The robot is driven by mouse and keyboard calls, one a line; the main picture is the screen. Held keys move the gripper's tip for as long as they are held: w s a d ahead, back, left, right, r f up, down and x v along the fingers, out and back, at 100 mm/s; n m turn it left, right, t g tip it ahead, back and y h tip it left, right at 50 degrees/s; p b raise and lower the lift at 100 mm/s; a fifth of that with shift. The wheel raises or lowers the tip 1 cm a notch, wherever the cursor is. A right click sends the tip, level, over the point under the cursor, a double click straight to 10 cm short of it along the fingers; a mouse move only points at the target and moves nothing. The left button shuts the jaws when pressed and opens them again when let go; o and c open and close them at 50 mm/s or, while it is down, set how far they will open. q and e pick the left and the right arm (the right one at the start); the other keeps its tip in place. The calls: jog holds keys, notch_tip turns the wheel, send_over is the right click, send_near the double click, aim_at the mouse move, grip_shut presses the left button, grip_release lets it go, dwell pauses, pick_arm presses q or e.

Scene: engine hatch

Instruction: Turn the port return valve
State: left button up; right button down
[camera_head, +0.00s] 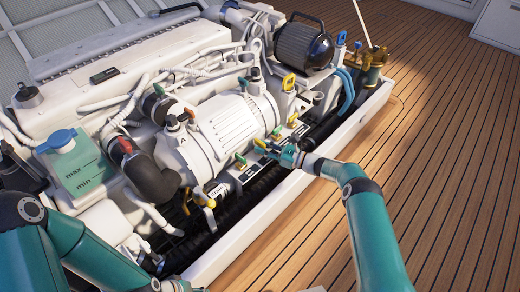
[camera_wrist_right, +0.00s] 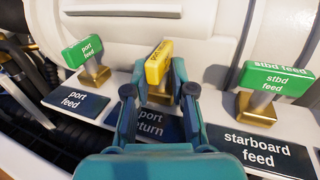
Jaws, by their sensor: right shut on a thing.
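The port return valve has a yellow handle (camera_wrist_right: 158,60) on a brass stem, above a dark plate reading "port return" (camera_wrist_right: 150,124). In the head view the yellow handle (camera_head: 260,143) is small, at the front edge of the engine bay. My right gripper (camera_wrist_right: 159,72) is shut on this handle, one finger on each side. It also shows in the head view (camera_head: 271,149), reaching in from the right. The handle looks narrower and steeper in the wrist view than the green handles beside it. My left arm shows at lower left of the head view; its fingertips are out of view.
A green port feed handle (camera_wrist_right: 89,51) stands to the left and a green starboard feed handle (camera_wrist_right: 270,78) to the right, both close to my fingers. A white ledge (camera_head: 300,188) borders the bay. Wooden deck (camera_head: 440,150) on the right is clear.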

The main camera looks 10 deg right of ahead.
jog(key=c, duration=0.5)
grip_release()
jog(key=shift+d, duration=0.1)
jog(key=v, duration=1.2)
jog(key=shift+f, duration=0.1)
